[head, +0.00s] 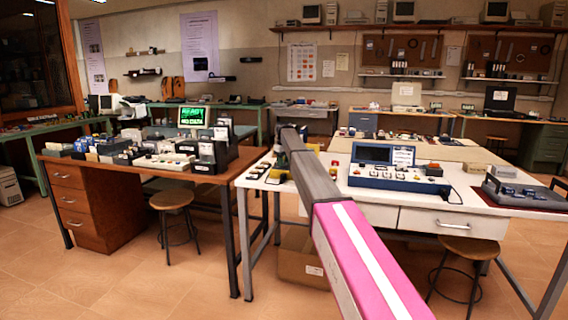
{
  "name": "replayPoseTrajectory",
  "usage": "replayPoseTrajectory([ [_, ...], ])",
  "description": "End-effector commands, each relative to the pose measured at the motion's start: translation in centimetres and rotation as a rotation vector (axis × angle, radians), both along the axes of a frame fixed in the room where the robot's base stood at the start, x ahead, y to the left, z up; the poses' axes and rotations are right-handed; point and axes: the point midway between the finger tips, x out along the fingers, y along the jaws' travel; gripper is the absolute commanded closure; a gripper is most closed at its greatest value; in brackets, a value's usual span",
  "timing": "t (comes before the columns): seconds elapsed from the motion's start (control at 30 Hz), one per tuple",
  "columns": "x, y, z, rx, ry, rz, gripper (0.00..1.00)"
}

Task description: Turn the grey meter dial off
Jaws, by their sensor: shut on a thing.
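My arm (326,190), with a pink and white band, reaches from the lower right up over the left end of the white workbench (405,216). My gripper does not show; the far end of the arm hides it. I cannot make out a grey meter with a dial for certain. Small items, among them a yellow and red one (335,170), sit on the bench close to the arm. Part of that bench end is hidden behind the arm.
A blue instrument panel (398,172) with a screen stands on the white bench, right of my arm. A wooden desk (125,177) crowded with devices stands at left. Stools (172,200) (467,250) and a cardboard box (303,258) are below. The floor at lower left is clear.

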Motion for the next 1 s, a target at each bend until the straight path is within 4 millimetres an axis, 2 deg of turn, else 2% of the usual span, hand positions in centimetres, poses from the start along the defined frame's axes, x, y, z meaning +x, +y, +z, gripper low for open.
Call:
replayPoseTrajectory([
  [0.5, 0.01, -0.01, 0.06, 0.0, 0.0, 0.463, 0.86],
  [0.8, 0.01, -0.01, 0.07, -0.001, -0.001, 0.633, 0.86],
  [1.0, 0.01, 0.0, 0.07, -0.001, -0.001, 0.687, 0.86],
])
